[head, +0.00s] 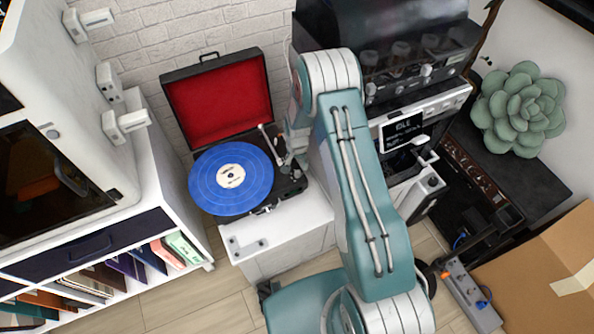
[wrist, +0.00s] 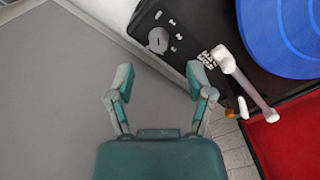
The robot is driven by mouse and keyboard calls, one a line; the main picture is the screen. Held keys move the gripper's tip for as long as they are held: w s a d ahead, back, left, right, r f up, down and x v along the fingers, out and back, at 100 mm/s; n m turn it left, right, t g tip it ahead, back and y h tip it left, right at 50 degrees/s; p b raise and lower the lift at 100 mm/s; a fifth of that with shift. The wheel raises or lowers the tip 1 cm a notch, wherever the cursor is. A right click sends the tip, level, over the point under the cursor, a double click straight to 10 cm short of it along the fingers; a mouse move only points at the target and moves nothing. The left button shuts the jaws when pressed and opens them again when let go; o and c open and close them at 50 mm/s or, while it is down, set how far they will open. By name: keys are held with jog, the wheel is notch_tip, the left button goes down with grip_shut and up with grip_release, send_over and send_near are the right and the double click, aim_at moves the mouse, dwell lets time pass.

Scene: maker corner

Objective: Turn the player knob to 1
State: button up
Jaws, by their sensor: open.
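The record player (head: 293,188) stands open on a white cabinet, with a blue record (head: 230,178) on it. In the wrist view, the player knob (wrist: 158,40) is a grey round dial on the black deck, with small white marks to its right. A dark line shows on its face; the numbers are too small to read. My gripper (wrist: 161,76) is open and empty, its fingertips apart and just below the knob in the picture, not around it. In the head view my arm covers the right side of the player, and I cannot make out the knob there.
The white tonearm (wrist: 243,83) lies right of my gripper in the wrist view. The red-lined lid (head: 219,100) stands raised behind the record. A machine with an IDLE screen (head: 402,130) is on the right. The cabinet top (head: 272,232) in front is mostly clear.

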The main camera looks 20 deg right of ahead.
aim_at(298, 172)
notch_tip(298, 172, down, 6)
jog(key=shift+d+r, duration=0.1)
jog(key=shift+r, duration=0.15)
grip_shut()
